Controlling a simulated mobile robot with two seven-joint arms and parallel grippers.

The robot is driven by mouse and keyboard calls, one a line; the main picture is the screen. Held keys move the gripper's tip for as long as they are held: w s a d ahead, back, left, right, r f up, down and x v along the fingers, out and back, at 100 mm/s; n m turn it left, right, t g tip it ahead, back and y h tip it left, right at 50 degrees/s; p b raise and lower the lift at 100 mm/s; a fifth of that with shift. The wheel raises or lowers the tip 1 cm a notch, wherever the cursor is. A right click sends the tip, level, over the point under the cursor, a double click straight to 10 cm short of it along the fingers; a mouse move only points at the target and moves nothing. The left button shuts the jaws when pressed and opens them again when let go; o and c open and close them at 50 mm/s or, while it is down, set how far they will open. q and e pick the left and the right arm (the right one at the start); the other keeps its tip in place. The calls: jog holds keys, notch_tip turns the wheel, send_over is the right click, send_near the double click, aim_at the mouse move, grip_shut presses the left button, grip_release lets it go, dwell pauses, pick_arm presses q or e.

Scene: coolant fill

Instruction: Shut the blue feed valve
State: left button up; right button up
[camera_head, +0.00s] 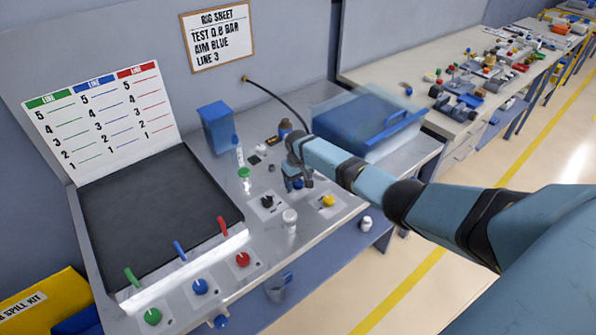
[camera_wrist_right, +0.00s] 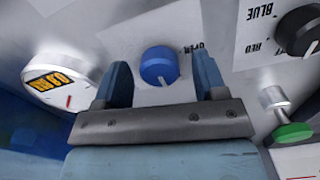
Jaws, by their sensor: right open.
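My right gripper (camera_head: 299,186) reaches down over the metal bench panel, beside the black selector knob. In the right wrist view my right gripper (camera_wrist_right: 162,66) is open, its two blue fingers spread to either side of a round blue knob (camera_wrist_right: 159,66). The knob has a white pointer line and sits on a pale plate with the word OPEN beside it. I cannot tell if the fingers touch it. In the head view the blue knob (camera_head: 296,184) is mostly covered by the gripper. My left gripper is not in view.
A black selector (camera_wrist_right: 300,30) marked BLUE and RED, a green-capped post (camera_wrist_right: 291,132) and a white gauge (camera_wrist_right: 62,82) are close by. A yellow knob (camera_head: 328,200) and white cylinder (camera_head: 290,219) stand near. Another blue knob (camera_head: 200,287) is at the front left.

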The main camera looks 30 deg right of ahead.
aim_at(298, 182)
notch_tip(298, 182, up, 13)
jog(key=shift+r+b, duration=0.2)
jog(key=shift+b, duration=0.25)
dwell(0.4)
